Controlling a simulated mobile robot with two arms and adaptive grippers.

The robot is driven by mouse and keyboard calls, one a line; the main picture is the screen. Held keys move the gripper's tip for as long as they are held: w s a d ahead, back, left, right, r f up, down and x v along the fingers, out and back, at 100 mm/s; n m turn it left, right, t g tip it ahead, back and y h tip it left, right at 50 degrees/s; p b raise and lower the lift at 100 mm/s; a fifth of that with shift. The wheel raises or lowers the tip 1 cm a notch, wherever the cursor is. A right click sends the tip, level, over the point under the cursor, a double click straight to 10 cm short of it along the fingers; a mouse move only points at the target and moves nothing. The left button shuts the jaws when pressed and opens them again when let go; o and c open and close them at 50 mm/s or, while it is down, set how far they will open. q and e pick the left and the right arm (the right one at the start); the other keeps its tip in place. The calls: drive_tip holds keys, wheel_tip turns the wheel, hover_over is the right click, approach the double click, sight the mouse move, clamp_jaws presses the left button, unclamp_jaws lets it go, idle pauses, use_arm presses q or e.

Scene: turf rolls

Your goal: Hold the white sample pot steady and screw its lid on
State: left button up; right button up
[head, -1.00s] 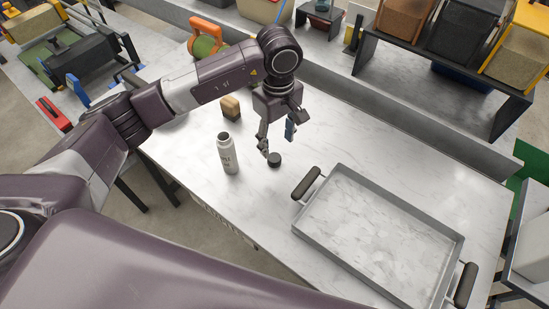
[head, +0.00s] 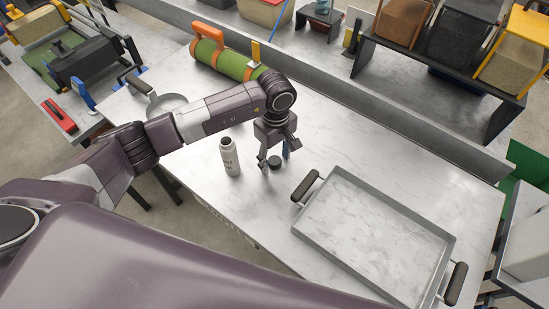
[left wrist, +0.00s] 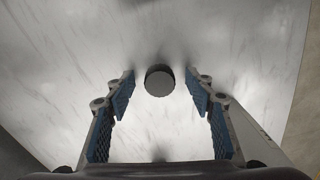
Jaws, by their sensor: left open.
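The white sample pot (head: 230,157) stands upright and open-topped on the marble table, left of my left gripper. The dark round lid (head: 275,162) lies flat on the table to the right of the pot, apart from it. My left gripper (head: 275,156) is open and points down just over the lid, with its fingers on either side. In the left wrist view the lid (left wrist: 159,80) sits between and slightly beyond the blue-padded fingertips, with gaps on both sides. The pot does not show there. My right gripper is out of view.
A grey tray (head: 298,230) with dark handles lies to the right of the lid. A pan (head: 164,104) is at the left. Shelves with bins (head: 470,30) line the back.

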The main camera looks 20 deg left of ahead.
sight(275, 161)
use_arm(q)
drive_tip(key=shift+f, duration=0.15)
drive_tip(key=c, duration=0.8)
drive_tip(key=shift+c, duration=0.2)
wheel_tip(275, 161, up, 20)
drive_tip(key=b, duration=0.5)
